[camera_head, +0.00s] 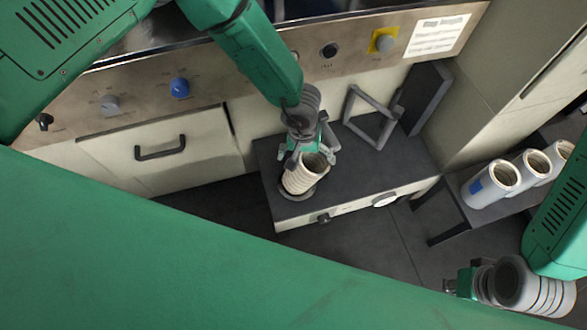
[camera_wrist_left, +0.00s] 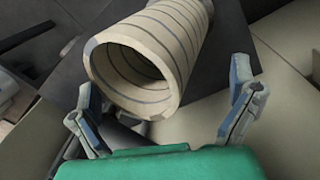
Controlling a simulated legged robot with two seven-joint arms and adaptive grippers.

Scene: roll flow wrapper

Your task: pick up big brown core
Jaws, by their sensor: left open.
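The big brown core (camera_head: 301,180) is a pale tan, hollow tube with dark stripes around it. It stands, somewhat tilted in the picture, on a dark round base at the front left of the grey machine shelf (camera_head: 388,153). My left gripper (camera_head: 311,160) is at the core's upper end, with its fingers apart. In the left wrist view, the core (camera_wrist_left: 183,42) shows its open end between and beyond the two spread fingers of the left gripper (camera_wrist_left: 163,85). Neither finger clearly grips it. My right gripper (camera_head: 456,285) is at the lower right, small and partly hidden.
A grey angled frame (camera_head: 371,117) and a dark upright plate (camera_head: 425,97) stand on the shelf, right of the core. Several white rolls (camera_head: 490,184) stand on a low dark bench at right. The control panel (camera_head: 240,85) runs behind my left arm.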

